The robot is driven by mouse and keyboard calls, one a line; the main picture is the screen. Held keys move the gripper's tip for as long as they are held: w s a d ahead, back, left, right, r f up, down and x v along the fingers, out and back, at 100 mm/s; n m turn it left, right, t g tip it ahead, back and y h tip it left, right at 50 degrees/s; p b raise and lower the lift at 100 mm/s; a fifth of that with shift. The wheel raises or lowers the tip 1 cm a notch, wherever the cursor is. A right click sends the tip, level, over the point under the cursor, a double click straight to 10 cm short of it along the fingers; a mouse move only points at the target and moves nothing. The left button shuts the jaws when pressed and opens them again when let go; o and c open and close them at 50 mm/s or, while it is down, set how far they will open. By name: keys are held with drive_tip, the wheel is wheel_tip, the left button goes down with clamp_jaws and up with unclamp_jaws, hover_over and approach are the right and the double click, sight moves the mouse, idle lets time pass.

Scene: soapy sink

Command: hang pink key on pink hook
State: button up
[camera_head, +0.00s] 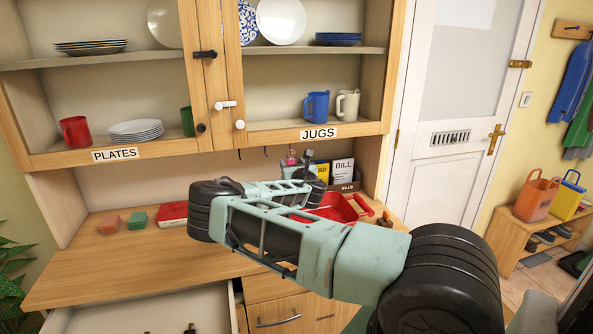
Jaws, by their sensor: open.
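A small pink item (291,159), which looks like the pink key, shows under the wall cupboard beside my gripper (303,163). My gripper is small and partly hidden behind my own wrist; it is open. I cannot tell whether the pink item hangs on a hook or touches a finger. Dark hooks (265,151) hang in a row under the cupboard, left of my gripper. The pink hook itself cannot be made out.
My arm crosses above the counter (110,270). The cupboard (165,150) with plates and jugs hangs above. A drawer (150,310) below is open.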

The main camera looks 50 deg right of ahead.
drive_tip(key=b+v, duration=0.5)
drive_tip(key=v, duration=1.2)
drive_tip(key=shift+s, duration=0.1)
